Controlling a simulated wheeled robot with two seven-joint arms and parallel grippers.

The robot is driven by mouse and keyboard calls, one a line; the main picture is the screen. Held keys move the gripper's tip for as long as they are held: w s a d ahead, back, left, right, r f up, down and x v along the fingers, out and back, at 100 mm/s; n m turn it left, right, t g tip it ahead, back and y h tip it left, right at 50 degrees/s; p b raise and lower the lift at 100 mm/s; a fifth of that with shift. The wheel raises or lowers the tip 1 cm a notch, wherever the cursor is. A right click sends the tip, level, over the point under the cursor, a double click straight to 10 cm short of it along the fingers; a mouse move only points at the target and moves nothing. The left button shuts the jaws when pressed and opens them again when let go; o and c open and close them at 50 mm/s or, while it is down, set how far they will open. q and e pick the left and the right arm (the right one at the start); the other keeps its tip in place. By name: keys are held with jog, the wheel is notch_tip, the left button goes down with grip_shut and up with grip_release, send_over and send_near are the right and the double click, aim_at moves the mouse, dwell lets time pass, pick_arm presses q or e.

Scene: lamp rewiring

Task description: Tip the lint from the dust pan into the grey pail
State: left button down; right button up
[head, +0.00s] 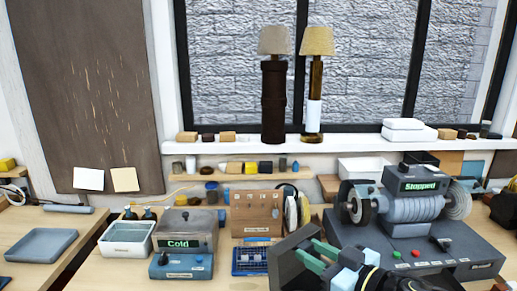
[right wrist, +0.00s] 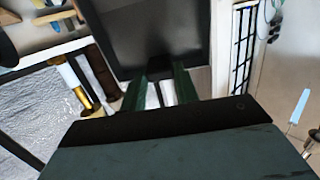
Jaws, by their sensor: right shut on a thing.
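My right gripper (head: 317,255) is at the lower middle of the head view, in front of the grinder. Its green fingers are shut on the dust pan (head: 287,262), a dark grey pan held tilted above the bench. In the right wrist view the fingers (right wrist: 160,92) close on the pan's short handle, and the dark pan (right wrist: 158,25) extends beyond them. I can make out no lint on the pan. I cannot make out a grey pail in either view. My left gripper is not in view.
A bench grinder (head: 410,208) reading "Stopped" stands right of the pan. A box reading "Cold" (head: 182,243), a white bin (head: 127,240) and a blue organiser (head: 249,260) stand left of it. A blue-grey tray (head: 40,245) lies far left. Two lamps (head: 273,95) stand on the sill.

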jog(key=s+d+f+m+t+h, duration=0.4)
jog(key=s+d+f+m+h, duration=0.15)
jog(key=d+m+h, duration=0.35)
notch_tip(320, 180, down, 15)
jog(key=n+h+b, duration=0.1)
jog(key=b, duration=1.3)
jog(key=shift+w+d, duration=0.15)
